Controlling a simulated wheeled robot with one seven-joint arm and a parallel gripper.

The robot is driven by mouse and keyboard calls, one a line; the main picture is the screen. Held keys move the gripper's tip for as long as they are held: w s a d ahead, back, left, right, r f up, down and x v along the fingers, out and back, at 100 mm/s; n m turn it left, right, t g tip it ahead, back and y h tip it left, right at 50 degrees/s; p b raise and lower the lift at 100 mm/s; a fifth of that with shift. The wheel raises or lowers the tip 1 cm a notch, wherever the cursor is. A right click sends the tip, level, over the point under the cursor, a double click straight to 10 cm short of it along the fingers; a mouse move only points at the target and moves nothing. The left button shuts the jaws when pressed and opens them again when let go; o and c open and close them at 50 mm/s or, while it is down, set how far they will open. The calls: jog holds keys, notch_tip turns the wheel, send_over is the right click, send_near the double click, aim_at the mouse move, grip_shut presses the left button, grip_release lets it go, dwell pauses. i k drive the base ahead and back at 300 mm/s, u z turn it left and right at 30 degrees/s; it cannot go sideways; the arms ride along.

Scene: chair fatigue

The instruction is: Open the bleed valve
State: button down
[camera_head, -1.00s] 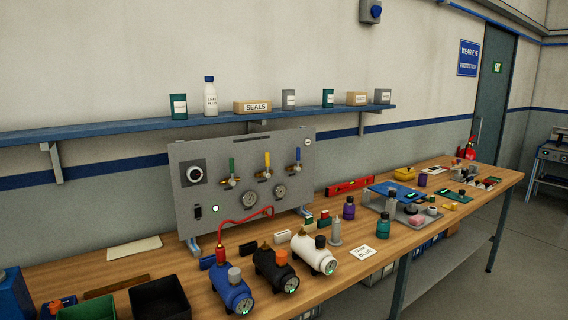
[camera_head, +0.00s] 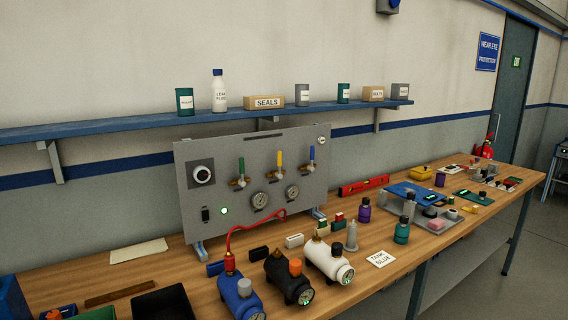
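The grey test panel (camera_head: 220,215) stands upright on the bench. Three valves sit on it, with a green handle (camera_head: 241,165), a yellow handle (camera_head: 279,159) and a blue handle (camera_head: 312,153). All three handles point up. No readable label shows which one is the bleed valve. A red hose (camera_head: 245,228) runs from the panel to the blue cylinder (camera_head: 236,297), which is partly cut off by the lower edge. My gripper is not in view.
A card (camera_head: 381,260) reads "TASK BLUE". A blue shelf (camera_head: 110,134) with bottles and boxes hangs above the panel.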

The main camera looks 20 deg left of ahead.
aim_at(280, 163)
jog(key=z, duration=0.05)
jog(key=i, duration=0.8)
jog(key=u, duration=2.4)
